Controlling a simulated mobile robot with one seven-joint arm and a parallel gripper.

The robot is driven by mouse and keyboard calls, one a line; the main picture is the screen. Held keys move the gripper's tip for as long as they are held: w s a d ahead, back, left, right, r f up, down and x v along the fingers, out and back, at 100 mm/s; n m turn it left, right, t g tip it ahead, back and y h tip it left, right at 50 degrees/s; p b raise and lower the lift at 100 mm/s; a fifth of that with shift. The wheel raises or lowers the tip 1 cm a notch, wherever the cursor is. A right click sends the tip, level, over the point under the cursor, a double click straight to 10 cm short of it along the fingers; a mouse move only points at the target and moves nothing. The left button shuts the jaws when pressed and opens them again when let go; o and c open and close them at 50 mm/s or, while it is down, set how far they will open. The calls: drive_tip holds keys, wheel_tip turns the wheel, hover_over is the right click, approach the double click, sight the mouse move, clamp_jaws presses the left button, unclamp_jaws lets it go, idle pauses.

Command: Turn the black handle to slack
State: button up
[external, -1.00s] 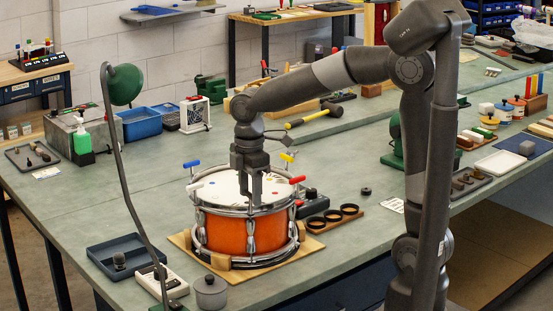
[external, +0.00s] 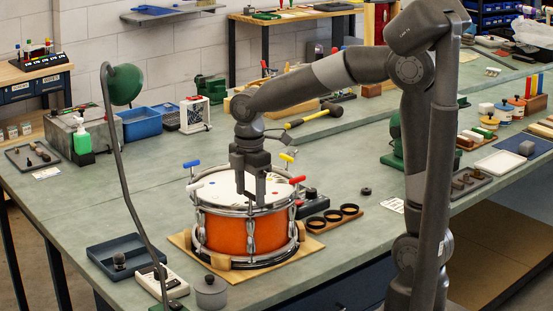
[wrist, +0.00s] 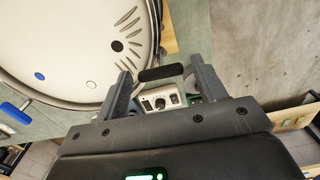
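The drum (external: 238,232) has an orange shell, a pale head and a chrome rim, and stands on a wooden base. In the wrist view a black handle (wrist: 160,73) lies crosswise beside the drum's rim (wrist: 153,40), between my fingertips in the picture. Whether the fingers reach its height, I cannot tell. My gripper (external: 250,202) points down over the front part of the drum, fingers apart; it is open in the wrist view (wrist: 161,80) too. In the external view I cannot make out the black handle. Blue (external: 191,164), yellow (external: 287,157) and red (external: 297,180) handles stand around the rim.
A white device with a knob (external: 162,283) and a blue-grey tray (external: 125,257) lie on the bench front left. A lamp's curved stem (external: 128,195) rises left of the drum. A wooden holder with black rings (external: 333,219) lies to the right.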

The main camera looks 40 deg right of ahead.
sight(251, 193)
drive_tip(key=shift+o, duration=0.3)
wheel_tip(251, 193, up, 11)
idle(0.4)
drive_tip(key=shift+d+f, duration=0.1)
drive_tip(key=s+d+f+m+t, duration=0.2)
drive_tip(key=s+d+f+m, duration=0.1)
drive_tip(key=s+d+m, duration=0.4)
drive_tip(key=s+d+f+m+t, duration=0.3)
drive_tip(key=s+d+m, duration=0.4)
drive_tip(key=d+m, duration=0.3)
drive_tip(key=shift+s+d+t, duration=0.3)
drive_tip(key=shift+s+d, duration=0.1)
drive_tip(key=shift+d, duration=0.45)
drive_tip(key=shift+c, duration=0.6)
